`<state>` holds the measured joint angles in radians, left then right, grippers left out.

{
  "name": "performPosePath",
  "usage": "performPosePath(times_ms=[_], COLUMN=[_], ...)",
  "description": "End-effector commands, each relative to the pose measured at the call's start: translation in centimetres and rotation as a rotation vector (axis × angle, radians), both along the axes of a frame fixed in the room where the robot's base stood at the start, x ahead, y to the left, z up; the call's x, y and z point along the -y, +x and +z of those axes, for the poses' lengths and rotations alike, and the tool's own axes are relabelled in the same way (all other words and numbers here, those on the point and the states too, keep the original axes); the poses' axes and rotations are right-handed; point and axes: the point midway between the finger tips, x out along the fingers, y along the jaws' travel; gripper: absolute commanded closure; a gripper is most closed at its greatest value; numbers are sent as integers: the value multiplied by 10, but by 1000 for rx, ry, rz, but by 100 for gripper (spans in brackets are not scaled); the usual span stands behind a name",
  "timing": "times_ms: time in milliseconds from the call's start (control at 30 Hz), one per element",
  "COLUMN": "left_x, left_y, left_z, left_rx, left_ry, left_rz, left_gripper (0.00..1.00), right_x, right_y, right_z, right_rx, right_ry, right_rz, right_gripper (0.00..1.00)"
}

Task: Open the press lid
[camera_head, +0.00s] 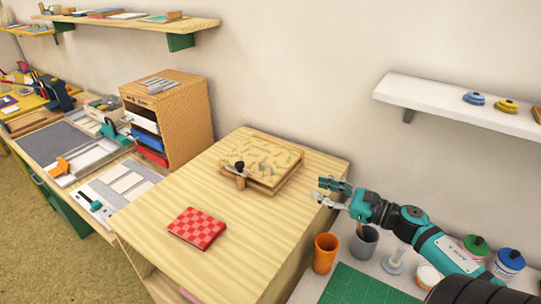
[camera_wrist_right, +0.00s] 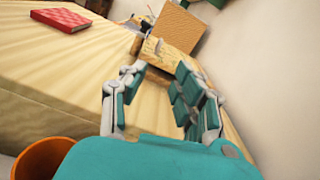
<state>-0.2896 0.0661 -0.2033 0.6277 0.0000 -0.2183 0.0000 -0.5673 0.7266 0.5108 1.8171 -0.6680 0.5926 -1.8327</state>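The press (camera_head: 262,162) is a flat wooden block with a patterned top, lying on the wooden cabinet top (camera_head: 150,215). The press also shows at the far edge of the cabinet in the right wrist view (camera_wrist_right: 165,52), partly cut up by other shapes. My left gripper is not in view.
A red checkered book (camera_head: 197,228) lies on the cabinet top. An orange cup (camera_head: 325,252) and a grey cup (camera_head: 364,241) stand below my right gripper. A white shelf (camera_head: 450,100) is on the wall. A wooden drawer unit (camera_head: 185,115) stands behind the cabinet at left.

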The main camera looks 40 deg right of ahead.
Motion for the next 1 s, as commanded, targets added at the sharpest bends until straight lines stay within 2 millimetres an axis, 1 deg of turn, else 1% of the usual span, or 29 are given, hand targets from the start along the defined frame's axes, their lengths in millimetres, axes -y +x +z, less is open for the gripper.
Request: performPosePath(times_ms=[167, 267, 400, 500, 667, 800, 900, 1000], left_x=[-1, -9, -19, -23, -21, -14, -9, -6], left_y=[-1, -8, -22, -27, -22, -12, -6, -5], left_z=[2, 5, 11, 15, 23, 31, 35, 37], left_rx=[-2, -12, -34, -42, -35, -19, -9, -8], left_ry=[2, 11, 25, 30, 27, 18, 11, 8], left_rz=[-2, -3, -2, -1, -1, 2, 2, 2], left_gripper=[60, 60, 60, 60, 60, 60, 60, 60], right_x=[-4, -9, -20, -28, -42, -52, -59, -63], right_y=[8, 21, 48, 69, 101, 126, 141, 151], right_z=[1, 2, 4, 4, 4, 4, 3, 1], right_rx=[2, 2, 3, 4, 3, 3, 2, 0], right_ry=[3, 3, 2, 3, 4, 5, 4, 4], right_rz=[2, 2, 1, 0, -1, -2, -1, -2], right_gripper=[69, 69, 69, 69, 69, 69, 69, 69])
